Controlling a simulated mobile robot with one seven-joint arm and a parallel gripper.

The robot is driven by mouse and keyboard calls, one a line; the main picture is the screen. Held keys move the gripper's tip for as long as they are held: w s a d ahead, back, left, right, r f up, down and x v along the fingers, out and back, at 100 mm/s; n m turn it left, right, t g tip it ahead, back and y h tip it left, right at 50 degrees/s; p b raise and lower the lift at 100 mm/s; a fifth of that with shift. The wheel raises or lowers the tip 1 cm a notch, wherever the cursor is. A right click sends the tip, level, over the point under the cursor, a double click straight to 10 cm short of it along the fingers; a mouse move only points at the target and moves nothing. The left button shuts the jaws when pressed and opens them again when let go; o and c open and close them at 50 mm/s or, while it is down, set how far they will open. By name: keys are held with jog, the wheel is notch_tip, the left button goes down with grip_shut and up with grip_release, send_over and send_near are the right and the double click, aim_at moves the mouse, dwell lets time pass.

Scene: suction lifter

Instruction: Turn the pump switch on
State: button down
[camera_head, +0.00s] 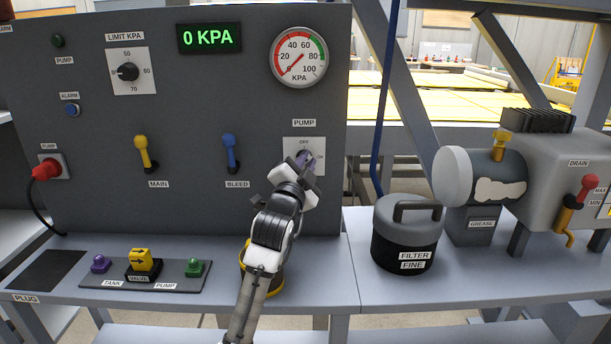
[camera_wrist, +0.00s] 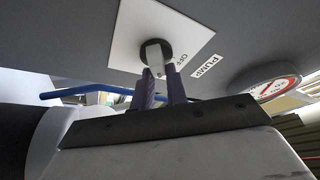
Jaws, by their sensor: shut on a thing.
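The pump switch is a dark rotary knob on a white plate (camera_head: 293,145) marked OFF and ON, under the PUMP label on the grey panel. My gripper (camera_head: 307,161) is at the plate and covers most of the knob in the head view. In the wrist view the plate (camera_wrist: 128,35) and the round dark knob (camera_wrist: 157,46) show ahead. There the two purple fingers of my gripper (camera_wrist: 158,85) are closed on the knob's handle. The knob's exact angle is hard to tell. The digital display (camera_head: 209,38) reads 0 KPA.
A gauge (camera_head: 299,57) sits above the switch, its needle near 0. The blue BLEED lever (camera_head: 231,152) and yellow MAIN lever (camera_head: 143,152) are to the left. A black FILTER FINE canister (camera_head: 406,250) stands on the bench at right. A control strip (camera_head: 172,279) lies at front left.

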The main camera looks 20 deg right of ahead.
jog(key=m+b, duration=0.1)
jog(key=m, duration=0.1)
jog(key=m+g, duration=0.1)
jog(key=m, duration=0.1)
jog(key=shift+f+g+b, duration=0.15)
jog(key=shift+g+b, duration=0.15)
jog(key=shift+b, duration=0.1)
jog(key=shift+m+g+y, duration=0.3)
jog(key=shift+m+g, duration=0.4)
jog(key=shift+m, duration=1.4)
jog(key=shift+d, duration=0.1)
jog(key=c, duration=1.4)
grip_release()
jog(key=shift+s, duration=0.1)
jog(key=b+v, duration=0.2)
jog(key=v, duration=1.1)
jog(key=shift+s+a+b, duration=0.2)
jog(key=shift+a+b, duration=0.15)
jog(key=shift+b, duration=0.05)
